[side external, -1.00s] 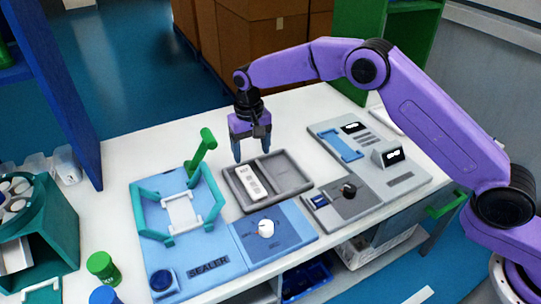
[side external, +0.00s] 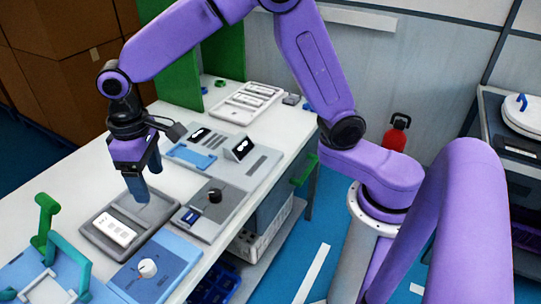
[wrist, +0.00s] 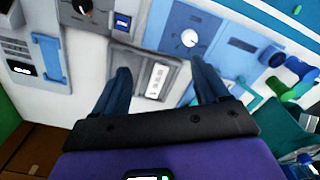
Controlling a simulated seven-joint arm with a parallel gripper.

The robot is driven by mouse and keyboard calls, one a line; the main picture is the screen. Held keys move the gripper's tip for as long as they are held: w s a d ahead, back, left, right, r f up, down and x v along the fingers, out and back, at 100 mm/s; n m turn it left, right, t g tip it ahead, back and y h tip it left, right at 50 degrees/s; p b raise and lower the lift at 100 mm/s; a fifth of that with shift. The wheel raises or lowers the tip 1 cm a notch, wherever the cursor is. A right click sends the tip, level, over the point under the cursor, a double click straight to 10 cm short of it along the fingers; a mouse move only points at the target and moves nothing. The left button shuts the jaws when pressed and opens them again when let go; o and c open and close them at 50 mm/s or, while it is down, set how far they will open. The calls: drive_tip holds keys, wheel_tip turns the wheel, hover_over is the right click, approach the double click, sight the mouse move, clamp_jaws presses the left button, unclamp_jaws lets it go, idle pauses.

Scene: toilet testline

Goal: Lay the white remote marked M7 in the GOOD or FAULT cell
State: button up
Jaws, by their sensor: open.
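A white remote (side external: 116,230) with dark buttons lies flat in one cell of a grey two-cell tray (side external: 98,246); its marking is too small to read. The other cell (side external: 152,207) looks empty. No GOOD or FAULT lettering can be read. My gripper (side external: 146,180) is open and empty above the tray, its blue fingers pointing down. In the wrist view the remote (wrist: 157,80) shows between and beyond the two spread fingers (wrist: 160,68), apart from both, with the tray (wrist: 140,64) around it.
A blue panel with a white knob (side external: 147,268) and a grey unit with a black knob (side external: 215,196) flank the tray. A green-handled fixture (side external: 45,220) stands left. Behind are a small display (side external: 240,147) and a white tray of several pale items (side external: 250,101). Bare table lies left of the grey tray.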

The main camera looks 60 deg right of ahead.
drive_tip(key=s+d+n, duration=0.3)
drive_tip(key=s+d, duration=0.6)
drive_tip(key=s, duration=0.3)
drive_tip(key=s+d+n, duration=0.4)
drive_tip(key=s+d, duration=0.6)
drive_tip(key=s, duration=0.3)
drive_tip(key=shift+r, duration=0.3)
idle(0.4)
